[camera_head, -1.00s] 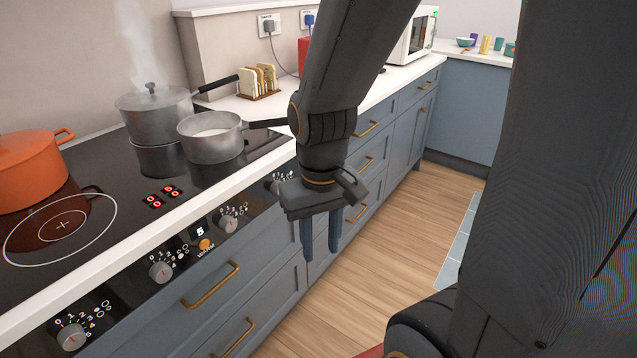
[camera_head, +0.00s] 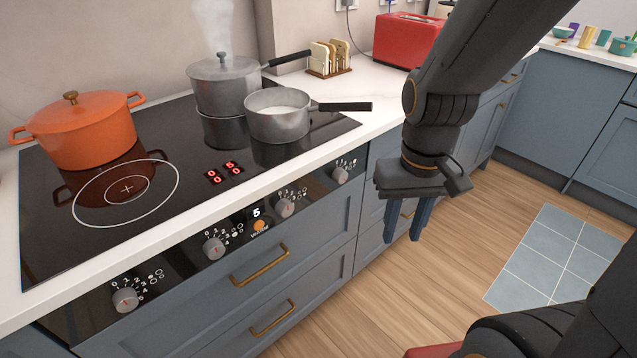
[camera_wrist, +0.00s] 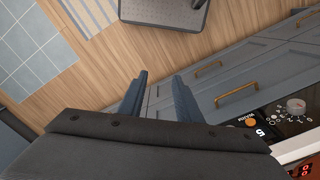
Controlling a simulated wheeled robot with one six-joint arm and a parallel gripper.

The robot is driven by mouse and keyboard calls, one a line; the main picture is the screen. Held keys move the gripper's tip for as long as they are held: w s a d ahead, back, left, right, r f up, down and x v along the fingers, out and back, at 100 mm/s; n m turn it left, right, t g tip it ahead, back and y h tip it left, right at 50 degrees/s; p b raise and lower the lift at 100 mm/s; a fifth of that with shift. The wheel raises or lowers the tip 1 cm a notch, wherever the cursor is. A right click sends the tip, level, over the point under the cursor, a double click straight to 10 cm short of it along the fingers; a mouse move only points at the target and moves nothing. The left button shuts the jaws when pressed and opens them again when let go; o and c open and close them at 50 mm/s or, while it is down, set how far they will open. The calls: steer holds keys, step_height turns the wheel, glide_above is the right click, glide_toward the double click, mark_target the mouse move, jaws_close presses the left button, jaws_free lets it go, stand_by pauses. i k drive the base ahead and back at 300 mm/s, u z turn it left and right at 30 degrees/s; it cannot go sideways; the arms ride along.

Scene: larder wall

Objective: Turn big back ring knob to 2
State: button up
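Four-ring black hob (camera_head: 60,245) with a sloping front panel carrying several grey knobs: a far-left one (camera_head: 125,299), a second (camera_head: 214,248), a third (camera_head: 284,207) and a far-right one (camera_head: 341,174). Each has printed numbers and ring icons, too small to tell which serves the big back ring. Red digits (camera_head: 225,173) show one 5 and otherwise 0. My gripper (camera_head: 420,236) points down, fingers apart and empty, in front of the drawers right of the panel. One knob (camera_wrist: 296,105) shows at the right of the wrist view, away from my fingers (camera_wrist: 159,78).
An orange pot (camera_head: 85,130) stands back left, a steaming grey pot (camera_head: 222,88) back right, and a saucepan (camera_head: 279,125) front right, its handle (camera_head: 345,107) reaching over the worktop. Brass drawer handles (camera_head: 260,265) stick out below the panel.

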mark_target(340, 175)
steer(key=z, duration=0.15)
steer(key=k, duration=1.1)
steer(key=z, duration=1.1)
steer(key=i, duration=1.05)
steer(key=u, duration=0.8)
